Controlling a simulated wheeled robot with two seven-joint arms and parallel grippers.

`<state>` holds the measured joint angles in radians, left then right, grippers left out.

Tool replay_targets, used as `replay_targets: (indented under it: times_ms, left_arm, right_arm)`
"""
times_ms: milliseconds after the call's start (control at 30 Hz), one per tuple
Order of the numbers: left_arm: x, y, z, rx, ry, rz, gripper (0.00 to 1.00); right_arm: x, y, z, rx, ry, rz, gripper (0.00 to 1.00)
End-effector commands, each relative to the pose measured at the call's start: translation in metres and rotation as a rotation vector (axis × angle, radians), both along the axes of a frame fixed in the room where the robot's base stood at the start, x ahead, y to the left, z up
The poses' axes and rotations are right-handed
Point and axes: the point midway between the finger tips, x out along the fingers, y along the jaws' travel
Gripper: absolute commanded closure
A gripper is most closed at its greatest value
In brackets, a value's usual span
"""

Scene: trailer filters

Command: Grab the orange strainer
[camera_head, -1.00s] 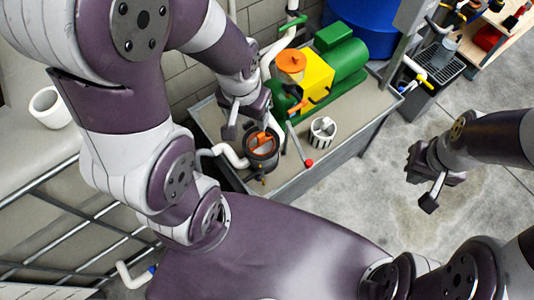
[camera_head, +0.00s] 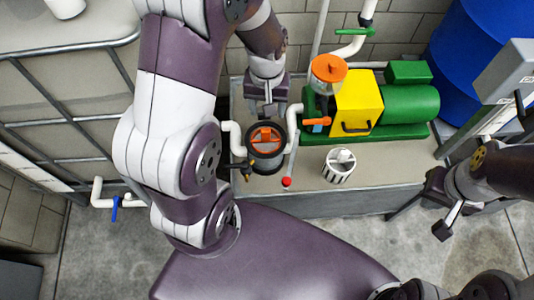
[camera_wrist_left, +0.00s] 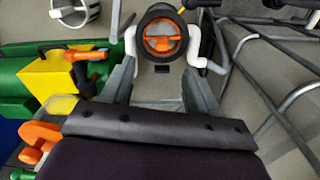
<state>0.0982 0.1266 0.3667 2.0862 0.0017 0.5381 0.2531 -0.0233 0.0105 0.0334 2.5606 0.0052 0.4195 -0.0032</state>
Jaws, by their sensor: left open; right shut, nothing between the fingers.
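The orange strainer (camera_head: 266,137) sits inside a round dark filter housing (camera_head: 267,160) on the bench. It also shows in the left wrist view (camera_wrist_left: 162,40), with an orange rim and crossbar. My left gripper (camera_head: 266,110) is open and empty, just behind the housing in the head view. In the left wrist view its fingers (camera_wrist_left: 160,75) point toward the housing, one to each side, and the strainer lies ahead between them. Whether they touch the housing cannot be told. My right gripper (camera_head: 442,208) is shut and empty, off to the right, away from the strainer.
A white slotted basket (camera_head: 339,166) stands right of the housing. A green and yellow pump (camera_head: 357,102) with an orange-lidded pot is behind it. White pipes and a red-tipped lever (camera_head: 287,182) flank the housing. A blue barrel (camera_head: 480,60) stands at back right.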

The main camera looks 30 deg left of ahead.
Motion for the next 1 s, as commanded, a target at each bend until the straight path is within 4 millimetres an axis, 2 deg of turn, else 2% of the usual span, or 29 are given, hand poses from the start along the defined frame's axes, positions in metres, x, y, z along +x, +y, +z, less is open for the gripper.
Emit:
replay_targets:
  times_ms: [33, 267, 500, 667, 900, 1000]
  left_arm:
    - [0.007, 0.004, -0.020, -0.002, 0.007, 0.045, 0.40]
    - [0.026, 0.014, -0.048, -0.004, 0.026, 0.196, 0.40]
    - [0.026, 0.014, -0.099, -0.005, 0.028, 0.200, 0.40]
    - [0.026, 0.014, -0.117, -0.004, 0.026, 0.199, 0.40]
    - [0.022, 0.018, -0.159, -0.004, 0.027, 0.197, 0.40]
    - [0.022, 0.018, -0.165, -0.005, 0.025, 0.197, 0.40]
  right_arm:
    - [0.000, 0.000, -0.016, 0.000, 0.000, 0.000, 1.00]
    - [0.000, 0.000, -0.030, 0.000, -0.001, 0.000, 1.00]
    - [0.000, 0.000, -0.035, 0.000, -0.001, 0.000, 1.00]
    - [0.000, 0.000, -0.036, 0.000, -0.001, 0.000, 1.00]
    - [0.000, 0.000, -0.041, 0.000, 0.000, 0.000, 1.00]
    - [0.000, 0.000, -0.041, 0.000, -0.001, 0.000, 1.00]
